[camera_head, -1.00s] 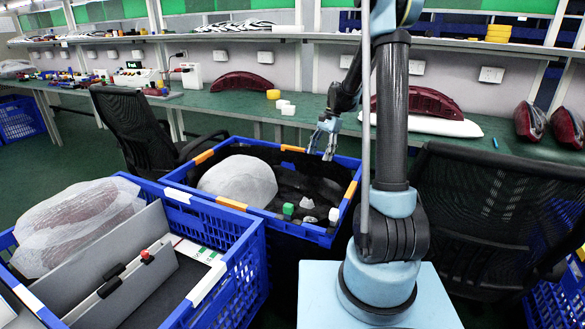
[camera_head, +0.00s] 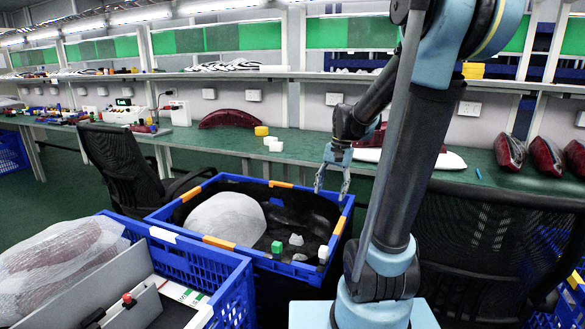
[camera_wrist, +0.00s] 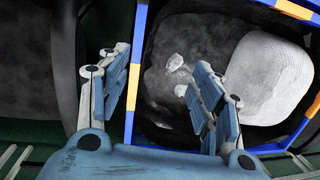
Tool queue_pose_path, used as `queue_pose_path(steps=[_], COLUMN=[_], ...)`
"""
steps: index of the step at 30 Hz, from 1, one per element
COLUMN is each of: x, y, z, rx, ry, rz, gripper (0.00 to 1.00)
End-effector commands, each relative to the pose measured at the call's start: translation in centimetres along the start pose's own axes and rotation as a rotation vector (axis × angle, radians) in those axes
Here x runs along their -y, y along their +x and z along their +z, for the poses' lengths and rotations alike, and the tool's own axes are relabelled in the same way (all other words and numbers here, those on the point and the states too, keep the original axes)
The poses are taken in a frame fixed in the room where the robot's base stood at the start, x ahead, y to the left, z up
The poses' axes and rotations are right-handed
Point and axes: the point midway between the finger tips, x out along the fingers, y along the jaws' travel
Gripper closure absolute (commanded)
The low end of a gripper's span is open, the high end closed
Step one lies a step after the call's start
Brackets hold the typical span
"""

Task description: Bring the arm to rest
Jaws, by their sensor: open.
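My gripper (camera_head: 333,181) hangs open and empty at the right rim of the blue crate (camera_head: 334,243), between the crate and the workbench. In the wrist view my gripper (camera_wrist: 160,95) shows its two fingers spread wide, with the crate's edge (camera_wrist: 136,55) between them and nothing held. My arm rises from the base at the right and bends over toward the crate. The crate holds a white wrapped bundle (camera_head: 226,220), a green block (camera_head: 276,246) and small white pieces (camera_head: 296,239). The wrapped bundle also shows in the wrist view (camera_wrist: 268,78).
A second blue crate (camera_head: 222,282) with a wrapped lamp (camera_head: 62,260) stands front left. Black chairs (camera_head: 122,165) stand left and right (camera_head: 490,250).

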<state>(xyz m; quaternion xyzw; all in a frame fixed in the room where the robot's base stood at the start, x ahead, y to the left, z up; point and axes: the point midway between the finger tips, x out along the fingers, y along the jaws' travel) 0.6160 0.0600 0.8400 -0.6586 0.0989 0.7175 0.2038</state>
Motion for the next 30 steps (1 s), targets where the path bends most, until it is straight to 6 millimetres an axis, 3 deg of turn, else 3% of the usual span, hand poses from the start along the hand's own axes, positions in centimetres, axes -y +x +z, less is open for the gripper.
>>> queue_pose_path(steps=[13,30], x=[-6.2,-12.9], y=[1.1,6.2], z=[6.7,12.6], rx=[-0.117,-0.249], ry=[-0.184,-0.418], rz=[0.026,0.093], gripper=[0.41,0.41])
